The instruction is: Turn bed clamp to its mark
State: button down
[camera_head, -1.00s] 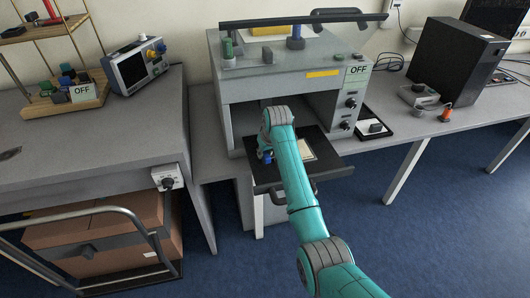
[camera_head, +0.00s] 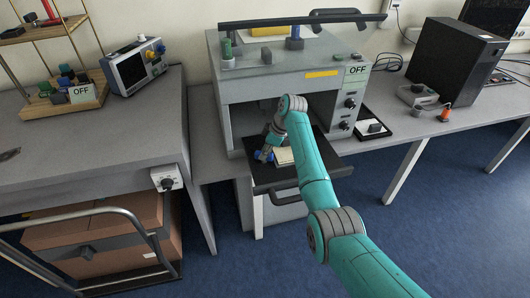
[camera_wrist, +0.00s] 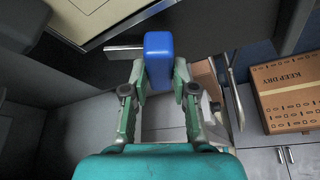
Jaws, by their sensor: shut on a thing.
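The bed clamp has a blue handle (camera_wrist: 158,60), which is gripped between the fingers of my gripper (camera_wrist: 158,85) in the wrist view. A grey metal bar (camera_wrist: 122,48) shows just left of the blue handle, over the dark tray. In the head view my gripper (camera_head: 268,148) is at the left side of the pulled-out dark tray (camera_head: 290,180), beside a pale flat sheet (camera_head: 284,157). The clamp's pivot and its mark are not clear in either view.
The grey machine (camera_head: 285,83) stands above and behind the tray, with an OFF sign (camera_head: 357,71). A grey bench (camera_head: 90,140) is at left, with a trolley holding a brown box (camera_head: 110,235) below. A KEEP DRY carton (camera_wrist: 290,92) shows at right in the wrist view.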

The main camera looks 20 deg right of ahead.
jog(key=n+g, duration=0.1)
jog(key=n, duration=0.1)
jog(key=n+g, duration=0.1)
jog(key=n, duration=0.2)
jog(key=shift+w, duration=0.1)
jog(key=shift+n, duration=0.3)
dwell(0.4)
jog(key=c, duration=0.9)
grip_release()
jog(key=shift+r, duration=0.1)
jog(key=v, duration=1.1)
jog(key=shift+d+r, duration=0.3)
jog(key=shift+d, duration=0.1)
